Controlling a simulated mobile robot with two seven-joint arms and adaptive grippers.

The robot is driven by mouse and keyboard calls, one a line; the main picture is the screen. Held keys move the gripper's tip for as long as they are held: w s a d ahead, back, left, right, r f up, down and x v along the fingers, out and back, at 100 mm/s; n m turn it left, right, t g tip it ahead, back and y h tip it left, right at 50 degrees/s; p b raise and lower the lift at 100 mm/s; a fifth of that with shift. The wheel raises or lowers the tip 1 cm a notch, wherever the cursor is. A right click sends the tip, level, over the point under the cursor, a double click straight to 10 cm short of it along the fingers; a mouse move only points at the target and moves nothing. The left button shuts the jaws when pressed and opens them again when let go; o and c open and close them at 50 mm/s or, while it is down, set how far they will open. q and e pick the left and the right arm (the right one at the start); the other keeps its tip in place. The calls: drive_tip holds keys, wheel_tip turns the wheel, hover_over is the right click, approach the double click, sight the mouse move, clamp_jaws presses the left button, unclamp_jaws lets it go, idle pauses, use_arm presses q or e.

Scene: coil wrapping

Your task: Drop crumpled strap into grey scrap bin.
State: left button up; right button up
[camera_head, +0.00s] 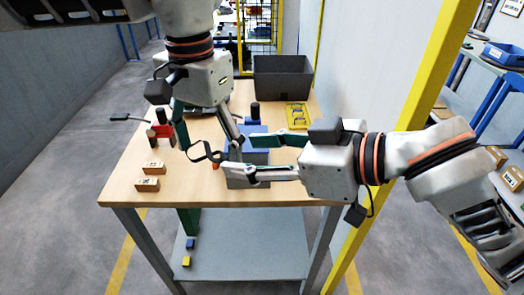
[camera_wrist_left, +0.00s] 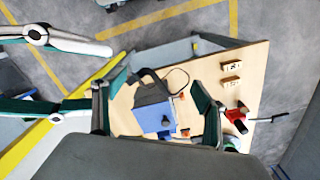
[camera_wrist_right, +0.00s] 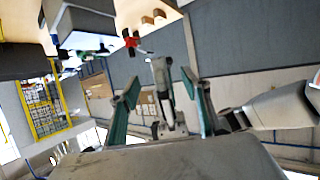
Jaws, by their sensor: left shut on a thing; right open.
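The black crumpled strap (camera_head: 207,157) shows as a thin loop in the head view, at the tips of my left gripper (camera_head: 212,143). My left gripper is shut on it, pointing down over the table beside the blue-topped grey block (camera_head: 248,182). In the left wrist view a dark strap end and thin loop (camera_wrist_left: 182,74) show near the fingers; the exact grip is unclear. My right gripper (camera_head: 240,156) is open, reaching in from the right over the block, its fingers apart. The grey scrap bin (camera_head: 283,80) stands at the table's far right, away from both grippers.
The wooden table (camera_head: 215,190) carries two small wooden blocks (camera_head: 148,185) at the front left and a red tool (camera_head: 160,131). A yellow tray (camera_head: 297,115) lies in front of the bin. A yellow post (camera_head: 400,120) rises at the right. Both arms are close together.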

sight(210, 153)
drive_tip(key=x, duration=1)
drive_tip(key=shift+f, duration=0.1)
drive_tip(key=shift+w, duration=0.1)
drive_tip(key=c, duration=1.2)
use_arm(q)
drive_tip(key=o, duration=1)
use_arm(e)
drive_tip(key=shift+o, duration=0.2)
